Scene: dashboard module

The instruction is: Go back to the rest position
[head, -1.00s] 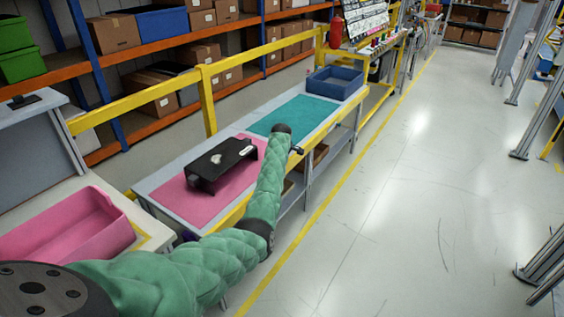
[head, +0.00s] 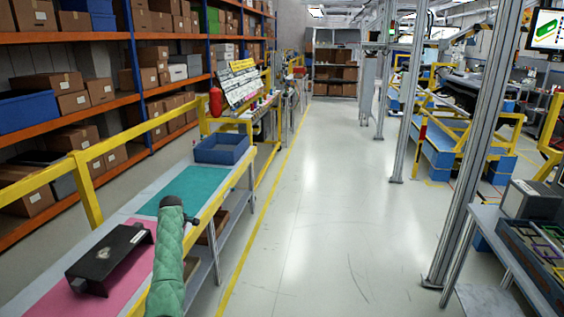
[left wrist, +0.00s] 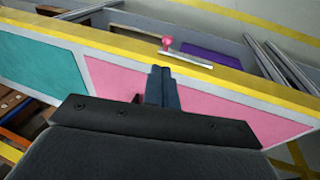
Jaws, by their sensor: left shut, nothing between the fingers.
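The black dashboard module (head: 108,258) lies on the pink mat (head: 62,292) of the long workbench in the head view. My left arm, in a green quilted sleeve, reaches along the bench just right of the module. My left gripper (head: 196,221) is small and partly hidden at the arm's far end, near the bench's yellow front edge and apart from the module. In the left wrist view, its fingers (left wrist: 162,88) are together and empty, with the teal and pink mats behind them. The module is not recognisable there. My right gripper is out of view.
A teal mat (head: 186,190) and a blue bin (head: 222,149) lie farther along the bench. A yellow rail (head: 88,190) and shelves of boxes stand behind. Open floor (head: 300,230) lies to the right, up to metal posts (head: 478,140) and another table.

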